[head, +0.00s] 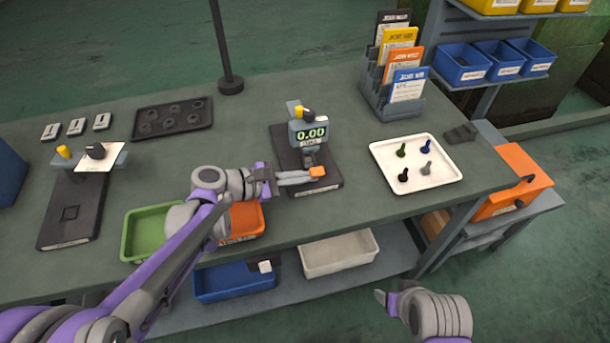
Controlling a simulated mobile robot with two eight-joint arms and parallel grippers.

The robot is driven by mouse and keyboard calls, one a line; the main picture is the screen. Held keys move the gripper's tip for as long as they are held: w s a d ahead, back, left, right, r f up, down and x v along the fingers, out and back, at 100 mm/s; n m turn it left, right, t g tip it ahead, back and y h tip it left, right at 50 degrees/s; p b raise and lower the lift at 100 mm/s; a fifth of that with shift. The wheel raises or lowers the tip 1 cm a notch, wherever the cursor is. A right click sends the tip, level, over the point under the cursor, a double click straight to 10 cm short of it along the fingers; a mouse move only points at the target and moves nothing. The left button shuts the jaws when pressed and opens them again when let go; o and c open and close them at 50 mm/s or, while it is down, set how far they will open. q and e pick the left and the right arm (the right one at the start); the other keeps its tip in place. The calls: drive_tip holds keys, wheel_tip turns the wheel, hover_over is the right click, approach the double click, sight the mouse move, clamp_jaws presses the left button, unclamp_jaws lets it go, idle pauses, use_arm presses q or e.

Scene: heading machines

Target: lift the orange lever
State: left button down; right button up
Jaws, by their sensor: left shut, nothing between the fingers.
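The orange lever (317,171) is a small orange tip low on the front of a grey gauge device (309,134), whose green display reads 0.00. The device stands on a black base (325,187) on the bench. My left gripper (310,179) comes in from the left with its fingers shut and nothing between them. Its fingertips are right at the lever, and I cannot tell whether they touch it. The gripper hides part of the lever and base. My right gripper (383,298) is low in front of the bench, away from the device, and its fingers are hard to make out.
A white tray (438,181) with several small coloured parts lies right of the device. Green (128,241) and orange (257,233) bins sit under my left arm at the front edge. A second device (72,200) stands at left. A dark pole (222,50) rises behind.

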use_arm(q)
drive_tip(key=shift+s+r+n, duration=0.1)
drive_tip(key=shift+r+n, duration=0.15)
drive_tip(key=shift+n, duration=0.15)
drive_tip(key=shift+s+d+r+n+g+p, duration=0.15)
drive_tip(key=shift+s+r+n+g+p, duration=0.15)
drive_tip(key=shift+r+n+g, duration=0.45)
drive_tip(key=n+g, duration=0.1)
drive_tip(key=r+n, duration=0.1)
drive_tip(key=n, duration=0.1)
drive_tip(key=shift+s+r+g+h, duration=0.15)
drive_tip(key=shift+r+g+h, duration=0.05)
drive_tip(key=shift+g+h, duration=0.2)
drive_tip(key=shift+r+p, duration=0.6)
drive_tip(key=shift+r, duration=0.25)
drive_tip(key=shift+r, duration=0.15)
